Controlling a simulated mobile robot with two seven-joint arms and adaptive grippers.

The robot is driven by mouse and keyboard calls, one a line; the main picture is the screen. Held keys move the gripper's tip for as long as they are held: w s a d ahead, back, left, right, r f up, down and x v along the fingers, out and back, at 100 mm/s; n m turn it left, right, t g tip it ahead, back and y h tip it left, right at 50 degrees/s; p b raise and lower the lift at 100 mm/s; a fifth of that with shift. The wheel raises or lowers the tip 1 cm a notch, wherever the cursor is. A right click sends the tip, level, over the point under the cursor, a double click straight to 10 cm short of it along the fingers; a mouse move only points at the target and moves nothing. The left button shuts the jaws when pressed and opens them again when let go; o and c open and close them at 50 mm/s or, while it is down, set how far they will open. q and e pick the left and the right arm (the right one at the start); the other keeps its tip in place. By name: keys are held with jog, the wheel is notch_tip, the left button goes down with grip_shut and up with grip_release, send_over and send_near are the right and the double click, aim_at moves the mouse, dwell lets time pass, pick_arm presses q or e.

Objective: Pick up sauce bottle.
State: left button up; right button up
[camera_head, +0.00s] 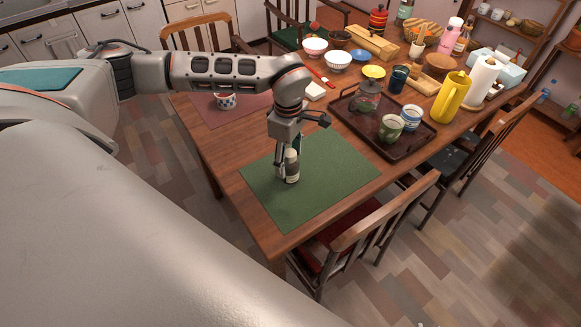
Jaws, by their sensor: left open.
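The left gripper is open, and one finger shows along the bottle's left side. The other finger is partly hidden behind the bottle, so I cannot tell whether either finger touches it. My right gripper is not in view.
A dark tray (411,146) with cups and a glass teapot stands right of the placemat. A yellow pitcher (451,98) and paper towel roll (482,80) stand farther right. A patterned cup (225,100) sits on the pink placemat (238,116). Chairs surround the table.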

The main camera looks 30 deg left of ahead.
aim_at(290, 166)
pick_arm(q)
notch_tip(290, 166, down, 4)
jog(key=shift+d+r, duration=0.15)
jog(key=shift+r, duration=0.1)
jog(key=c, duration=1.3)
jog(key=shift+c, duration=0.3)
jog(key=shift+w+r, duration=0.1)
jog(key=shift+r, duration=0.2)
